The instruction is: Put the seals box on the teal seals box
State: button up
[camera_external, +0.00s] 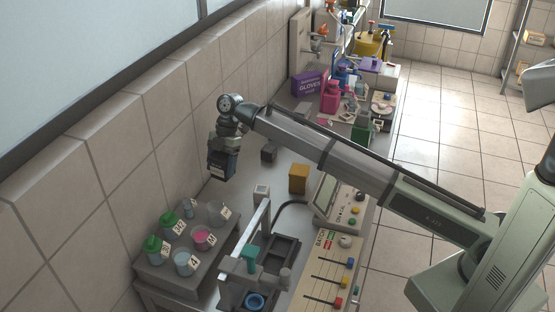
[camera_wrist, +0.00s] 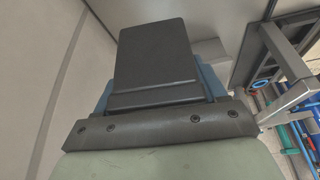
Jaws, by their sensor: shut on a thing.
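My gripper (camera_external: 224,146) hangs near the tiled wall in the external view, above the left side of the bench. It is shut on a dark blue box (camera_external: 219,168) with a pale label, held clear of the bench; I take it for the seals box. In the wrist view a dark finger (camera_wrist: 155,55) covers most of the held box, and only blue edges (camera_wrist: 211,83) show beside it. I cannot make out a teal seals box for certain. A small teal piece (camera_external: 250,253) shows at the grey frame in front.
A rack of labelled beakers (camera_external: 172,276) stands at the front left. A yellow box (camera_external: 299,178), a small dark grey block (camera_external: 268,153) and a pale block (camera_external: 261,191) stand on the bench. A balance (camera_external: 336,203) and slider panel (camera_external: 325,272) line the right edge. Bottles crowd the back.

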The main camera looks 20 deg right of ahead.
jog(key=w+d+r+m+t, duration=0.35)
jog(key=w+d+m, duration=0.45)
jog(key=w+d, duration=0.6)
jog(key=w+d+r+m+t, duration=0.35)
jog(key=w+d+m, duration=0.45)
jog(key=w+d, duration=0.65)
jog(key=shift+g, duration=0.5)
jog(key=shift+s+d+f, duration=0.35)
jog(key=shift+s+f, duration=0.05)
jog(key=shift+f, duration=1)
jog(key=shift+s+d+f, duration=0.4)
jog(key=shift+f, duration=1)
jog(key=shift+s+d+f, duration=0.35)
jog(key=shift+s+f, duration=0.05)
jog(key=shift+f, duration=1)
jog(key=shift+f, duration=0.1)
jog(key=o, duration=1.1)
jog(key=shift+o, duration=0.2)
